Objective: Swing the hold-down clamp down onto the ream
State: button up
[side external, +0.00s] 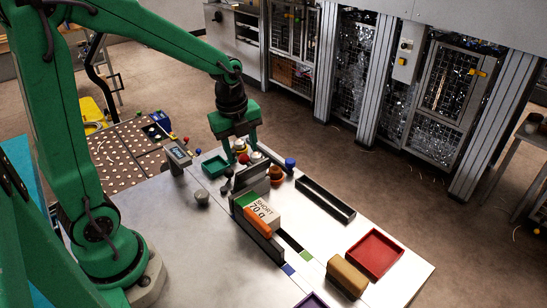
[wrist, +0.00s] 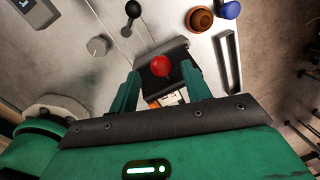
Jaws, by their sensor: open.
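The ream (side external: 262,208), a white, green and orange pack marked "SHORT 70 g", sits between dark upright plates (side external: 250,176) on the metal table. A red ball knob (wrist: 161,66), seemingly the clamp's handle, shows in the wrist view; the side view shows a red ball (side external: 256,156) beside my fingers. My gripper (side external: 240,156) points down behind the ream. In the wrist view its open fingers (wrist: 162,77) stand either side of the red knob, with gaps visible. Only a sliver of the ream (wrist: 170,99) shows there. The clamp's arm is mostly hidden, so its angle is unclear.
A black-knobbed lever (side external: 227,173) and a grey knob (side external: 201,197) stand left of the plates. A teal tray (side external: 215,166), brown round piece (side external: 276,173) and blue cap (side external: 290,163) are close by. A black channel (side external: 325,199), red tray (side external: 374,254) and tan block (side external: 347,276) lie right.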

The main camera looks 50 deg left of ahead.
jog(key=shift+w+f, duration=0.2)
jog(key=shift+f, duration=1.1)
jog(key=shift+d, duration=0.1)
grip_shut()
